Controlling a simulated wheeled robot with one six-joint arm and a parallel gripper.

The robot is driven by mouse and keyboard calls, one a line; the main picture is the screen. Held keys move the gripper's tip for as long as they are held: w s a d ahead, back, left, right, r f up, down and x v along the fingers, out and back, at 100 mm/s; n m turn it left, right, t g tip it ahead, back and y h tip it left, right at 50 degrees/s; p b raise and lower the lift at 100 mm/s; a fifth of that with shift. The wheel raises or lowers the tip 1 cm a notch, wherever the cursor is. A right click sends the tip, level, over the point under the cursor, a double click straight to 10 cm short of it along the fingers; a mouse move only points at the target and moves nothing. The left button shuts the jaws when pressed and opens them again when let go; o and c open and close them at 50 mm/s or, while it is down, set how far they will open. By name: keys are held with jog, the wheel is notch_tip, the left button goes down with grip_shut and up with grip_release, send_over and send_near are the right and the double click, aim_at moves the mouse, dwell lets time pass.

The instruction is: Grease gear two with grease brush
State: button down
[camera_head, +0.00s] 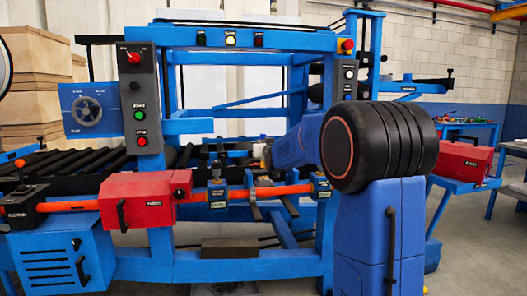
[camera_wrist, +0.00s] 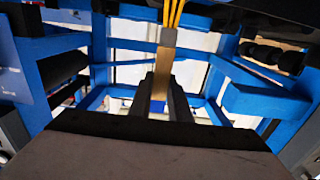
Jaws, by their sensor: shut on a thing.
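My gripper (camera_wrist: 161,88) is shut on the grease brush (camera_wrist: 160,84), with its dark fingers on either side of the wooden handle. The brush has a grey collar and yellow bristles that point away from me, up to the top edge of the wrist view. The bristle tips are cut off or lost against a dark part there. In the head view my arm reaches into the blue machine frame (camera_head: 240,40), and the gripper end is small and mostly hidden. I cannot make out which part is gear two.
Blue beams surround the gripper in the wrist view, with dark round parts (camera_wrist: 272,55) at upper right. In the head view a red box (camera_head: 146,200) sits on an orange pipe (camera_head: 75,205). Black rollers (camera_head: 75,165) lie at left. Another red box (camera_head: 462,165) stands at right.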

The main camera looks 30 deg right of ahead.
jog(key=shift+r, duration=1.35)
